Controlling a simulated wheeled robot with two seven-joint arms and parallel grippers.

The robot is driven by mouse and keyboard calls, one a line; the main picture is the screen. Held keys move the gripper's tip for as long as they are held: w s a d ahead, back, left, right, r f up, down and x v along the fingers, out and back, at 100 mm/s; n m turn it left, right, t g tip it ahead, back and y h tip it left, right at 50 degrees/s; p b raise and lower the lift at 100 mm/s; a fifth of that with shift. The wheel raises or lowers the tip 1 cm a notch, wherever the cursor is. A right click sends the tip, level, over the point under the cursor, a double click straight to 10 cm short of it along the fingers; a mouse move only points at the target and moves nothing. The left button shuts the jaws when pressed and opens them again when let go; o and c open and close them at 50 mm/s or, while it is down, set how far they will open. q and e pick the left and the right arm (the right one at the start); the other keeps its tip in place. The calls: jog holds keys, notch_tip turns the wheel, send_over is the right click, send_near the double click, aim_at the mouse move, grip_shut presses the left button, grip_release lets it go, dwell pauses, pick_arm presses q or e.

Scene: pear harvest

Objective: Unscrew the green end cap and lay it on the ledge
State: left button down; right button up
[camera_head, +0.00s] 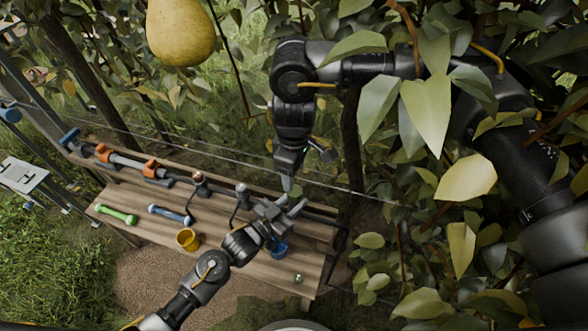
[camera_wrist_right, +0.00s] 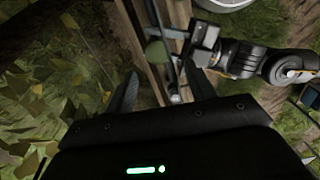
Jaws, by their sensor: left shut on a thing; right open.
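The green end cap (camera_wrist_right: 155,52) shows in the right wrist view as a rounded green piece, just beyond my right fingertips. A small patch of green (camera_head: 295,190) shows in the head view beside the right fingertips. My left gripper (camera_head: 288,206) reaches in over the bench and is shut; what it grips is mostly hidden by its fingers. It also shows in the right wrist view (camera_wrist_right: 192,38), close beside the cap.
The wooden bench (camera_head: 250,268) carries a yellow cup (camera_head: 188,239), a blue cup (camera_head: 279,250), a green-handled tool (camera_head: 116,215) and a blue-handled tool (camera_head: 171,215). A pipe with orange clamps (camera_head: 125,163) runs along its back. A pear (camera_head: 180,32) and leaves hang close by.

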aim_at(295, 190)
jog(key=m, duration=0.4)
jog(key=shift+d, duration=0.1)
jog(key=m, duration=0.4)
jog(key=shift+w, duration=0.1)
jog(key=shift+f, duration=4)
